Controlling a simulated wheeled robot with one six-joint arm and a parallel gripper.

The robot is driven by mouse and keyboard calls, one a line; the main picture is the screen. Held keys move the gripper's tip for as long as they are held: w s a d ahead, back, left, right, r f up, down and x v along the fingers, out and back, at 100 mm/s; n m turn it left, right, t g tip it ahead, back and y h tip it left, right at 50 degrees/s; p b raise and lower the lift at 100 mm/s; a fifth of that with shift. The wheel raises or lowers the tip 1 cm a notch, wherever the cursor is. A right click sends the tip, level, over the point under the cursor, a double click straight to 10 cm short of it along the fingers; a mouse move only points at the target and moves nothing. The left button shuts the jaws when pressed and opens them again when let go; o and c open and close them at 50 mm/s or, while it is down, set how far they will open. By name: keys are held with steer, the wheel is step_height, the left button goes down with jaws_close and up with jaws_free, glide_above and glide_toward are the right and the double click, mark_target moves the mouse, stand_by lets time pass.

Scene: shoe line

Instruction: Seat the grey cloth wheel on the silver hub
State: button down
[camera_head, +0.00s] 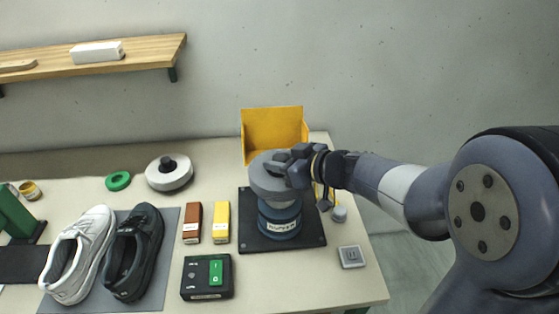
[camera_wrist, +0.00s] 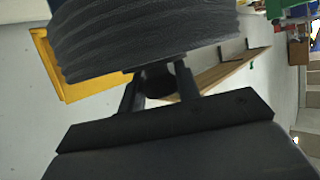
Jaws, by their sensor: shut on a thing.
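The grey cloth wheel (camera_head: 266,183) is in my gripper (camera_head: 298,165), over the blue motor body (camera_head: 280,218) on its black base plate (camera_head: 312,236). In the wrist view the wheel's ribbed edge (camera_wrist: 140,40) fills the top, and the fingers of my gripper (camera_wrist: 165,82) are shut at its near side. The silver hub is hidden behind the wheel, so I cannot tell whether the wheel touches it.
A yellow guard (camera_head: 272,128) stands behind the motor. A white wheel with a dark knob (camera_head: 168,180) and a green ring (camera_head: 118,181) lie to the left. A brown block (camera_head: 193,222), a yellow block (camera_head: 221,222), a switch box (camera_head: 207,278) and two shoes (camera_head: 133,252) are in front left.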

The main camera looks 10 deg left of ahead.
steer(key=shift+f+b, duration=1.3)
steer(key=shift+f, duration=0.1)
steer(key=shift+r+p, duration=0.1)
steer(key=shift+p, duration=0.75)
steer(key=shift+f+b, duration=0.4)
steer(key=shift+f, duration=0.35)
stand_by(0.3)
steer(key=c, duration=1.3)
jaws_free()
steer(key=shift+d+r, duration=0.1)
steer(key=shift+p+v, duration=0.85)
steer(key=shift+v, duration=0.2)
steer(key=p+v, duration=0.5)
steer(key=v, duration=0.3)
steer(key=shift+s+d+r+p, duration=0.1)
steer(key=shift+s+d+p, duration=0.15)
steer(key=shift+d+p, duration=0.15)
